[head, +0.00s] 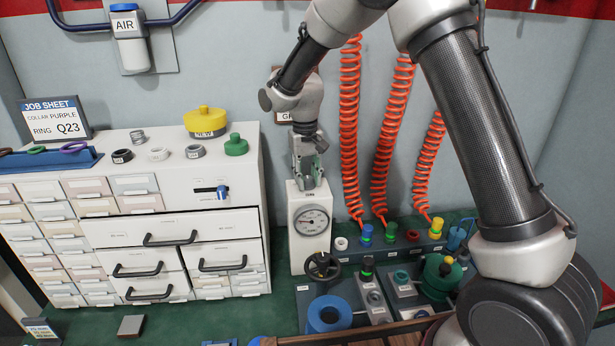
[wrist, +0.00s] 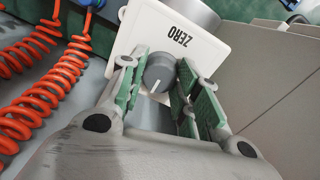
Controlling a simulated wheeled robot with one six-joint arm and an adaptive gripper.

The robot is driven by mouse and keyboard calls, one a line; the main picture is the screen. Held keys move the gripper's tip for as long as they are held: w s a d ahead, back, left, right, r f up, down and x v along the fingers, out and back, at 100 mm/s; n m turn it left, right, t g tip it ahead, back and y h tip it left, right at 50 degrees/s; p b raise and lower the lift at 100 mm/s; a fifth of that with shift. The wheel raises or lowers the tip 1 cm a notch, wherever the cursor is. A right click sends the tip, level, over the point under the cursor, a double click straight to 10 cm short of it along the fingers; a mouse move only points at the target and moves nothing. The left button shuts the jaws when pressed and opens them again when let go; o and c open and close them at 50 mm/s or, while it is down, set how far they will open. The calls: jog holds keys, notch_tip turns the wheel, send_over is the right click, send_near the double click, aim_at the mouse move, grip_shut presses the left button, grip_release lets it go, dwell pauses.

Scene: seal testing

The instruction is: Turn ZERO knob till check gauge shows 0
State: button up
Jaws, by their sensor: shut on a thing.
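The ZERO knob (wrist: 159,74) is a grey round knob with a white pointer line, on the white plate (wrist: 150,30) marked ZERO in the wrist view. My gripper (wrist: 158,82) has its green-padded fingers on both sides of the knob and is shut on it. In the head view my gripper (head: 308,172) points down onto the top of the white gauge stand (head: 296,258), and the knob is hidden there. The check gauge (head: 311,220) is a round white dial on the stand's front. Its needle is too small to read surely.
A white drawer cabinet (head: 190,228) stands close left of the gauge stand. Orange coiled hoses (head: 350,130) hang to the right. A black handwheel (head: 322,267), a blue ring (head: 328,314) and several coloured fittings stand in front and to the right. A job sheet (head: 55,118) stands on the left.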

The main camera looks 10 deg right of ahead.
aim_at(307, 179)
jog(key=shift+n, duration=2.8)
jog(key=o, duration=1)
jog(key=r, duration=1.2)
jog(key=shift+s+a, duration=0.15)
jog(key=shift+s, duration=0.1)
